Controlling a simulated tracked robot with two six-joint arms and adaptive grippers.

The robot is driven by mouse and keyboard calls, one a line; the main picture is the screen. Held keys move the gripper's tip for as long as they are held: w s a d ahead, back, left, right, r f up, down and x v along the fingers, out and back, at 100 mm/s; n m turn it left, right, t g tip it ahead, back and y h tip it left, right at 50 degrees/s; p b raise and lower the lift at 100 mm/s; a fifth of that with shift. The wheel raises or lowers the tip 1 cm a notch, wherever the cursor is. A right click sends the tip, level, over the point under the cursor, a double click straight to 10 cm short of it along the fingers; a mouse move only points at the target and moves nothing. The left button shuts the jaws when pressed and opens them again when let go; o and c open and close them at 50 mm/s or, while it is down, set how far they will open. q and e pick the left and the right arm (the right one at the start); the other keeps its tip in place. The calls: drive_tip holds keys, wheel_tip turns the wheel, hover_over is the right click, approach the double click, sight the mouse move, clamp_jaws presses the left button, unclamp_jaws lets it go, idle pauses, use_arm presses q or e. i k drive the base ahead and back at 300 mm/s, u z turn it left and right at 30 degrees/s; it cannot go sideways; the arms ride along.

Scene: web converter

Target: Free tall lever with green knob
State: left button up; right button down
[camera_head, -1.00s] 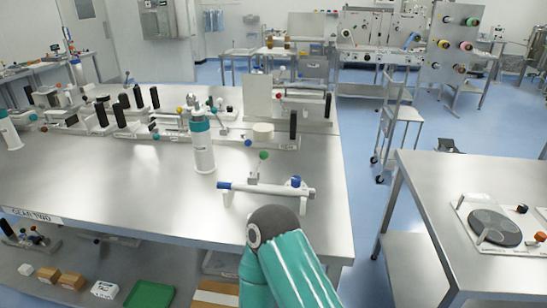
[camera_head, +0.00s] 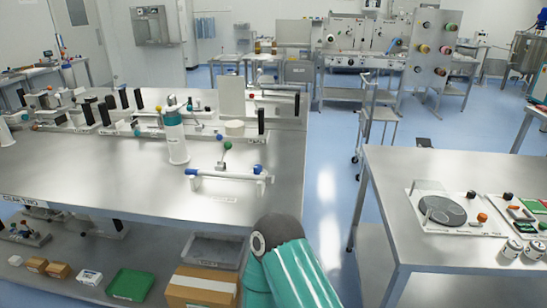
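A short upright lever with a green knob (camera_head: 227,144) stands on a white fixture (camera_head: 228,177) near the right end of the long steel table. The fixture is a horizontal white bar with blue parts at its ends. Another blue knob (camera_head: 219,137) shows just behind the green one. My teal and dark grey arm comes in from the bottom, in front of the table and right of the fixture. Neither gripper shows in the view.
Several fixtures with dark handles line the table's back. A second steel table (camera_head: 400,180) is at right. Blue floor (camera_head: 322,165) is open between the tables. A cardboard box (camera_head: 202,288) and green tray (camera_head: 131,284) sit below.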

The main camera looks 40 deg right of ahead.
sight(227, 145)
drive_tip(key=z, duration=0.05)
drive_tip(key=k, duration=1.05)
drive_tip(key=z, duration=0.6)
drive_tip(key=i, duration=0.95)
